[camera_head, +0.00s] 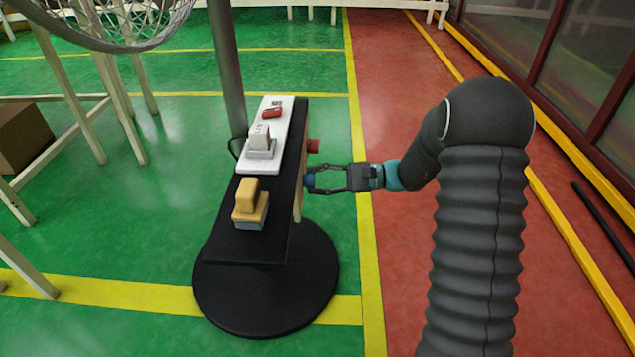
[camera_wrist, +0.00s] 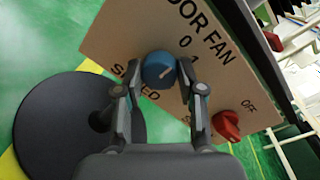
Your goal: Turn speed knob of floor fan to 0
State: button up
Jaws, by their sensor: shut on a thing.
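The blue speed knob (camera_wrist: 157,71) sits on the light front panel (camera_wrist: 120,40) marked FLOOR FAN, with 0, 1 and a partly covered SPEED label. Its short white pointer line slants up and right, toward the side with 0 and 1; I cannot tell which mark it meets. My gripper (camera_wrist: 159,78) is shut on the blue knob, one finger on each side. In the head view my gripper (camera_head: 314,180) reaches the panel from the right, and its fingertips mostly hide the knob. The panel is nearly edge-on there.
A red knob (camera_wrist: 227,126) marked OFF sits beside the blue one. A black shelf (camera_head: 222,243) on a round base (camera_head: 265,312) carries a yellow-handled block (camera_head: 248,203) and a white board (camera_head: 266,129).

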dwell(0.3)
jog(key=o, duration=1.1)
jog(key=shift+d, duration=0.1)
jog(key=d, duration=1.1)
jog(key=shift+w+d+r, duration=0.2)
jog(key=shift+d+r, duration=0.1)
jog(key=shift+d, duration=0.1)
